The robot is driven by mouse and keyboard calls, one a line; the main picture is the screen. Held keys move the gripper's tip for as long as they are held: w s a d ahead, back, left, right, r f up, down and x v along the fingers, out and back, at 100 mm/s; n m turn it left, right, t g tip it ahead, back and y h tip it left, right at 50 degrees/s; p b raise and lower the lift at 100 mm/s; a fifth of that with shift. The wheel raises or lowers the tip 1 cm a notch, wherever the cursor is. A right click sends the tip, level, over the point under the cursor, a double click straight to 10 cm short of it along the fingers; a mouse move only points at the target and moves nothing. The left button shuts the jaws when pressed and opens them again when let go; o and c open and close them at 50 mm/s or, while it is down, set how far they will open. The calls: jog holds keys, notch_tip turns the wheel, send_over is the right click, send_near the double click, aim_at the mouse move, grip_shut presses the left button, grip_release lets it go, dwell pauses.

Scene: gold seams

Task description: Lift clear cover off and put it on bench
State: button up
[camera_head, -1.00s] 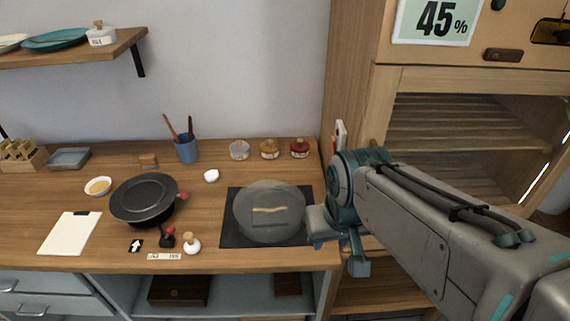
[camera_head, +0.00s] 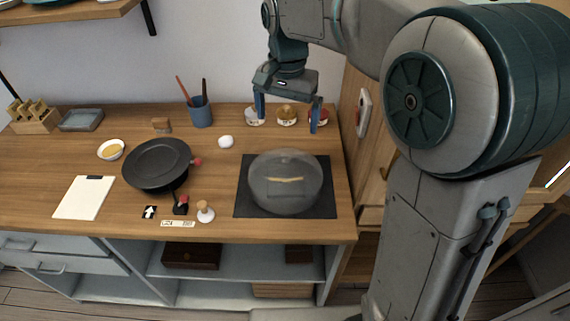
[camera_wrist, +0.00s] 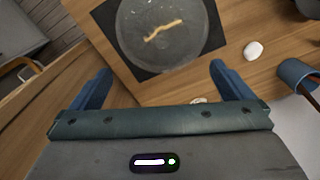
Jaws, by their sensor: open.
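The clear cover (camera_head: 286,170) is a round, see-through dome on a dark square mat (camera_head: 243,207) at the right part of the bench (camera_head: 130,213). A thin gold line shows through it. In the wrist view the cover (camera_wrist: 165,50) is at the top, beyond my fingers. My gripper (camera_head: 287,115) is open, points down and is empty. It is above the back right of the bench, behind the cover in the head view and apart from it. In the wrist view my gripper (camera_wrist: 163,82) shows two blue fingers spread wide.
Small jars (camera_head: 287,117) stand at the back, partly behind my gripper. A white lump (camera_head: 226,142), a blue cup (camera_head: 200,113), a dark pan-like dish (camera_head: 157,163), a white-based stamp (camera_head: 205,212) and a paper sheet (camera_head: 83,199) lie leftward.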

aim_at(285, 157)
notch_tip(285, 157, down, 8)
jog(key=shift+a+f, duration=0.1)
jog(key=shift+f, duration=0.15)
jog(key=shift+w+f+p, duration=0.15)
jog(key=shift+f, duration=1.15)
jog(key=shift+w+f+p, duration=0.1)
jog(key=shift+f+p, duration=0.05)
jog(key=shift+f, duration=1.15)
